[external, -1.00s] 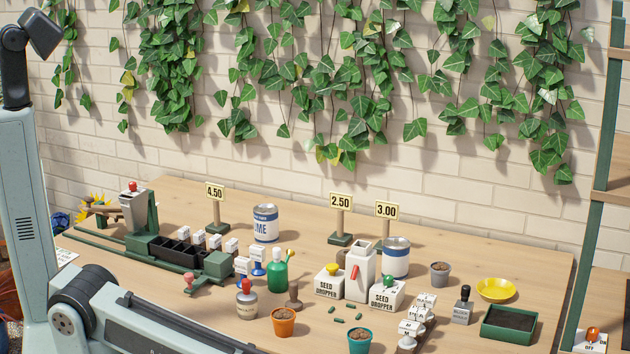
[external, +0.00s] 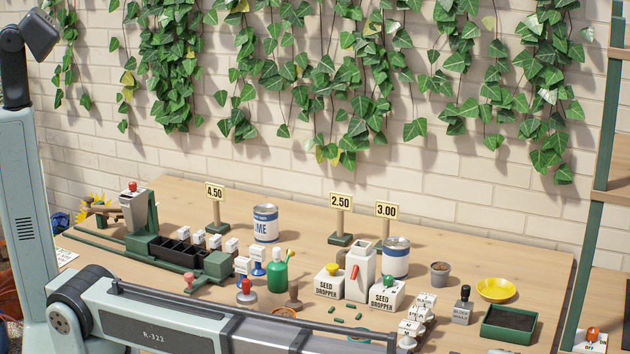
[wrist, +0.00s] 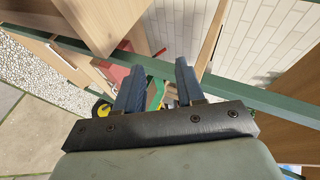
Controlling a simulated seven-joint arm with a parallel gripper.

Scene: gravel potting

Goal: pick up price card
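Three price cards stand upright on green-based posts along the back of the table in the external view. The 4.50 card (external: 215,191) is at the left, the 2.50 card (external: 340,202) near the middle, and the 3.00 card (external: 387,210) just right of it. My gripper (wrist: 158,68) shows only in the wrist view. Its two blue fingers are apart with nothing held between them. It is outside the external view, and no price card can be made out in the wrist view.
The wrist view shows a green bar (wrist: 245,95) and wooden boards beyond the fingers.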

